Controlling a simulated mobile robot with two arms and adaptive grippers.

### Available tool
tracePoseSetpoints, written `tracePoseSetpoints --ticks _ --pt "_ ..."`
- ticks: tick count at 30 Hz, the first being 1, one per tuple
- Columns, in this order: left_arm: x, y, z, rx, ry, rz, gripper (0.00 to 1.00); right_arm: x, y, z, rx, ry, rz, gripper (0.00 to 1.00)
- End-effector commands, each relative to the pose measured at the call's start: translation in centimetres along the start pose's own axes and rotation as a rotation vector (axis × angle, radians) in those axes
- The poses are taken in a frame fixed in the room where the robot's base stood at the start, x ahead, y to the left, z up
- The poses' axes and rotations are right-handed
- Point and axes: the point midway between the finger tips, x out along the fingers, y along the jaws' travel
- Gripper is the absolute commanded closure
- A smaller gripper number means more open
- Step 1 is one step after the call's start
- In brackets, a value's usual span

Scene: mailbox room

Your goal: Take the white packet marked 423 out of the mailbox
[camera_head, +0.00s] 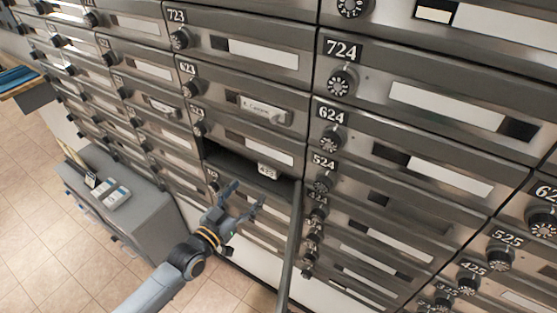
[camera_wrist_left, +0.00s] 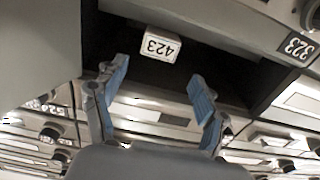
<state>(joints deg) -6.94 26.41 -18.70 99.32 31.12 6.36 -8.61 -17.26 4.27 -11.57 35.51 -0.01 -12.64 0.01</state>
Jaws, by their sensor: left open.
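The white packet marked 423 (camera_head: 267,171) sits inside a dark open mailbox (camera_head: 232,166) in the middle of the wall of boxes. In the left wrist view the packet (camera_wrist_left: 158,45) shows its 423 label upside down, in the dark opening ahead of the fingers. My left gripper (camera_head: 246,197) is open and empty, just below and in front of the opening. In the left wrist view its two blue-grey fingers (camera_wrist_left: 157,75) are spread wide, with the packet beyond and between their line, not touching. The mailbox door (camera_head: 291,245) stands swung open on the right. My right gripper is not seen.
Closed mailboxes with dials surround the opening, including 724 (camera_head: 430,95) and 624 (camera_head: 420,160). The open door's edge stands out close to the right of my left gripper. A grey cabinet (camera_head: 140,205) with small items on top stands at left. Tiled floor (camera_head: 30,200) is clear.

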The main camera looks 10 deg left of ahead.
Motion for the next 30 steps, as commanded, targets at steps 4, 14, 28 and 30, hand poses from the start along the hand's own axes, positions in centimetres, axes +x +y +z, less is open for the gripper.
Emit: tracePoseSetpoints --ticks 4,14,28,30 --pt "1.9 0.0 0.2 0.0 0.003 -0.001 0.28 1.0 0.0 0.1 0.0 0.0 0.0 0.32" --pt "5.9 0.0 0.1 0.001 0.003 -0.001 0.28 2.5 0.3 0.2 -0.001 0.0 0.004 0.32" --pt "10.0 0.0 0.1 0.001 0.0 0.0 0.28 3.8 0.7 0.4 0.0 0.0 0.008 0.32" --pt "10.2 0.0 0.1 0.001 0.0 0.0 0.28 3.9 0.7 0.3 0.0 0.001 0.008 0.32"
